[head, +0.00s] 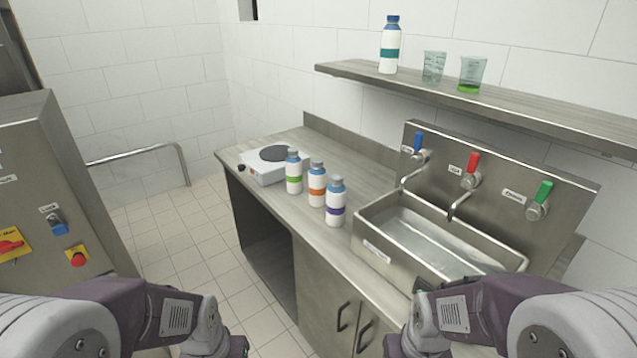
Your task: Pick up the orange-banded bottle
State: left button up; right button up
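The orange-banded bottle (317,186) is white with a blue cap and stands upright on the steel counter (285,205). It is between a green-banded bottle (294,174) on its left and a purple-banded bottle (335,204) on its right. My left gripper (240,345) shows only in part at the bottom edge, left of the counter. My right gripper (422,286) shows as a dark part near the front of the sink. Both are well apart from the bottles. The fingers of neither can be made out.
A hot plate (272,163) stands beyond the bottles. A sink (440,247) with several coloured taps is at the right. A shelf (530,107) above holds a teal-banded bottle (389,47) and two glasses (433,67). A control cabinet (60,180) stands at the left.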

aim_at(317, 177)
jog(key=i+j+z, duration=0.25)
jog(key=j+z, duration=0.15)
jog(key=i+j+z, duration=0.2)
jog(key=j+z, duration=0.15)
jog(key=j, duration=0.15)
jog(key=i+j+z, duration=0.15)
jog(key=j+z, duration=0.25)
jog(key=j, duration=0.15)
jog(key=j+z, duration=0.8)
jog(key=j, duration=0.3)
